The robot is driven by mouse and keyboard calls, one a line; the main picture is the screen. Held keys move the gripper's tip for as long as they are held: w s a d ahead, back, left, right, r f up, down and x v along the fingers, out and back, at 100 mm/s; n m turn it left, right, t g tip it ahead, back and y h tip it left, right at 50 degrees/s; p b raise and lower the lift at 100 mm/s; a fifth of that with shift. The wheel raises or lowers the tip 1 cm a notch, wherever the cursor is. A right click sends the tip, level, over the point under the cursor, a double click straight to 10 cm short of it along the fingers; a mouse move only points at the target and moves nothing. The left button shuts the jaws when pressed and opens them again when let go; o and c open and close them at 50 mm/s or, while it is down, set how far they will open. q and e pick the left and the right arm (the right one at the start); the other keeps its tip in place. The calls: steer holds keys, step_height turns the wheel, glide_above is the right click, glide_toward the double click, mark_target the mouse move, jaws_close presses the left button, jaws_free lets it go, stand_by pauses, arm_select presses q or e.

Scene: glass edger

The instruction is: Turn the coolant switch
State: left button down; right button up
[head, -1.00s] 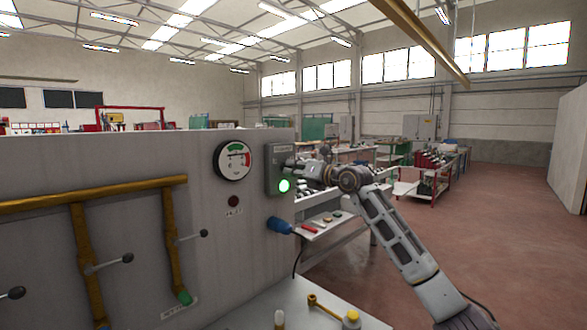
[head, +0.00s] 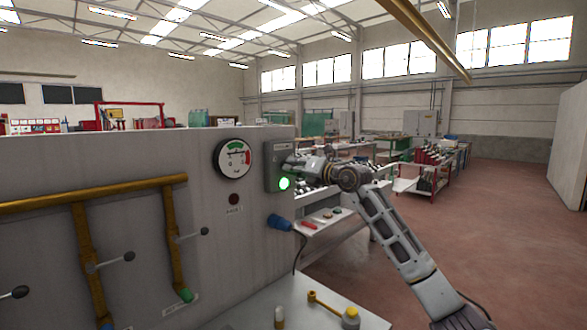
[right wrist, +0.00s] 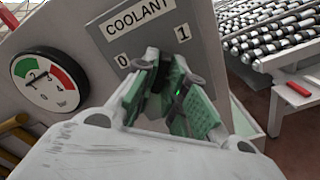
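The coolant switch (right wrist: 168,74) is a dark knob below the COOLANT label, between the marks 0 and 1. It sits on the grey switch box (head: 272,152) at the right end of the machine panel. My right gripper (right wrist: 167,72) has its green-padded fingers on both sides of the knob and looks shut on it. The fingers hide most of the knob, so its exact angle is unclear. In the head view, my right gripper (head: 292,165) reaches the box from the right. A green lamp (head: 285,183) glows on the box below it. My left gripper is not in view.
A round gauge (head: 233,159) is left of the box, also in the wrist view (right wrist: 48,82). A blue plug (head: 279,222) sticks out below. Yellow pipes (head: 90,200) with levers run at left. A roller table (right wrist: 275,40) stands behind at right.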

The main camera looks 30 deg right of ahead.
steer(key=o, duration=0.3)
steer(key=shift+v, duration=6)
